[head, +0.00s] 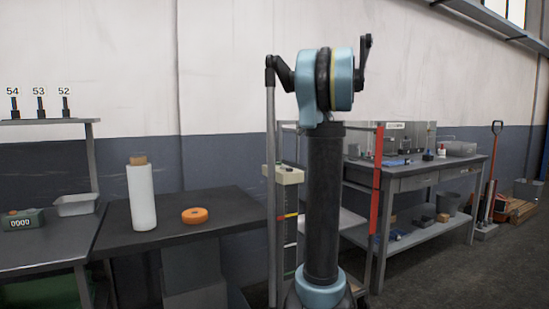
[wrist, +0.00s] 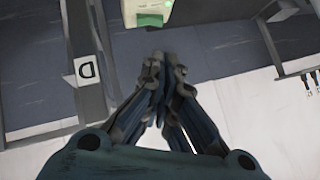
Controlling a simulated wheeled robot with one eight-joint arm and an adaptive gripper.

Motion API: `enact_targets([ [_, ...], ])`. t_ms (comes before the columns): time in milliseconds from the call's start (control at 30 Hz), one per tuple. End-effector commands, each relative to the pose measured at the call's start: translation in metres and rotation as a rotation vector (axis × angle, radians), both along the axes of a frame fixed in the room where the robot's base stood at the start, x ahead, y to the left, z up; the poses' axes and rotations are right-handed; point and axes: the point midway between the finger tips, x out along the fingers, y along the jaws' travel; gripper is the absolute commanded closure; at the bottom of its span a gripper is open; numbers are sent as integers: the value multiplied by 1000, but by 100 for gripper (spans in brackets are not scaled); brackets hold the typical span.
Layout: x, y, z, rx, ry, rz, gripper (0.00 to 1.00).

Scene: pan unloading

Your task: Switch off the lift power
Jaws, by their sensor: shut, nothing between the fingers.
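A beige control box (head: 290,175) is mounted on the grey post of a lift frame, left of my arm in the head view. In the wrist view the box (wrist: 168,6) is cut off by the top edge, and a green part (wrist: 151,19) shows on it. My gripper (wrist: 158,58) is shut and empty, its fingertips just below the box in that picture. A gap shows between them, and I cannot tell the depth. I cannot make out my gripper in the head view. The switch position is too small to read.
A dark table (head: 190,222) with a white roll (head: 142,198) and an orange tape roll (head: 195,215) stands left of the lift. A red-marked post (head: 376,180) stands right of my arm. A workbench (head: 440,173) is behind it.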

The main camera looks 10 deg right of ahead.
Motion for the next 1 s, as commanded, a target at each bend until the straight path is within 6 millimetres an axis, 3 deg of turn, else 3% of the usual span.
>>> enact_targets([
  [367,11,11,-13,-1,0,2,100],
  [1000,76,67,-84,0,0,2,100],
])
